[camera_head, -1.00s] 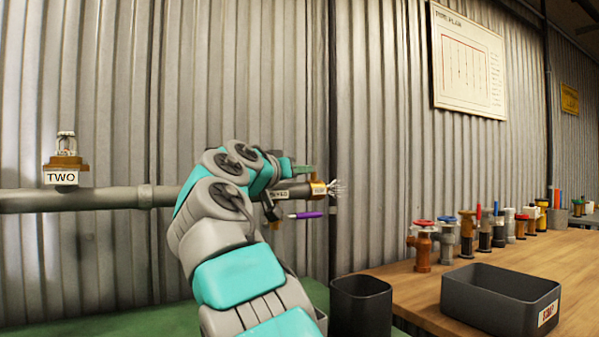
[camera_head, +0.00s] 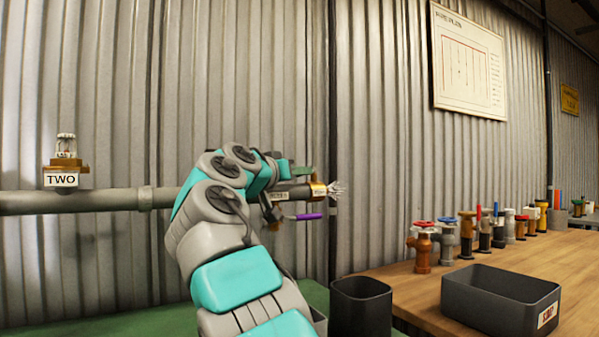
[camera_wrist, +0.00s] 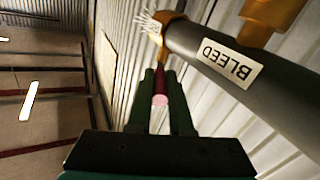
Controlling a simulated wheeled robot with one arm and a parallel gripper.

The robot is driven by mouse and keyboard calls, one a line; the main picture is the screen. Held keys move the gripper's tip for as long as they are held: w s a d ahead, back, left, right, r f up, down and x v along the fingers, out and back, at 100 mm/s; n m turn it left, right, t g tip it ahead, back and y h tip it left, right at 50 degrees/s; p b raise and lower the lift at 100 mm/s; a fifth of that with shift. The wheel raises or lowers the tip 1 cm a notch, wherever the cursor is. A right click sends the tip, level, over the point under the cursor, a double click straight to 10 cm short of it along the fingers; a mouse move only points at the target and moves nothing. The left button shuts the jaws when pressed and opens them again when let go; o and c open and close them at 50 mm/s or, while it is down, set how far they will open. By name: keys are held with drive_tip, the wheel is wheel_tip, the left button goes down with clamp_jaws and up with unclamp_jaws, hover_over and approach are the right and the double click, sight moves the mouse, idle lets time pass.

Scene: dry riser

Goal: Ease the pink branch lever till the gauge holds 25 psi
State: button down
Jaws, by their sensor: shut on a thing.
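In the wrist view the two dark green fingers of my gripper (camera_wrist: 160,78) are closed on a thin lever (camera_wrist: 159,99); its shaft is dark red and its near end is pink. In the head view my gripper (camera_head: 301,172) is mostly hidden behind my wrist, at the right end of the grey pipe. A purple lever (camera_head: 306,217) sticks out just below the pipe there; I cannot tell whether it is the one held. White spray (camera_head: 338,189) comes from the brass pipe end. No gauge is readable in either view.
The grey pipe (camera_head: 110,200) runs along a corrugated wall, with a brass fitting labelled TWO (camera_head: 62,178). In the wrist view it carries a BLEED label (camera_wrist: 231,63). A dark bin (camera_head: 360,305), a grey tray (camera_head: 500,300) and several coloured valves stand at the right.

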drive_tip(key=shift+w+a+r+m+g+h+p, duration=0.1)
drive_tip(key=shift+a+r+m+g+h+p, duration=0.15)
drive_tip(key=shift+p, duration=0.3)
drive_tip(key=shift+w+r+m+g+h+p, duration=0.15)
drive_tip(key=shift+h+p, duration=0.2)
drive_tip(key=shift+p, duration=0.2)
drive_tip(key=shift+a+f+h+p, duration=0.1)
drive_tip(key=shift+f+h+p, duration=0.2)
drive_tip(key=shift+f, duration=0.1)
drive_tip(key=c, duration=0.8)
unclamp_jaws()
drive_tip(key=shift+c, duration=0.2)
drive_tip(key=shift+s, duration=0.15)
drive_tip(key=v, duration=0.7)
drive_tip(key=shift+s+a+b, duration=0.25)
drive_tip(key=shift+b, duration=0.2)
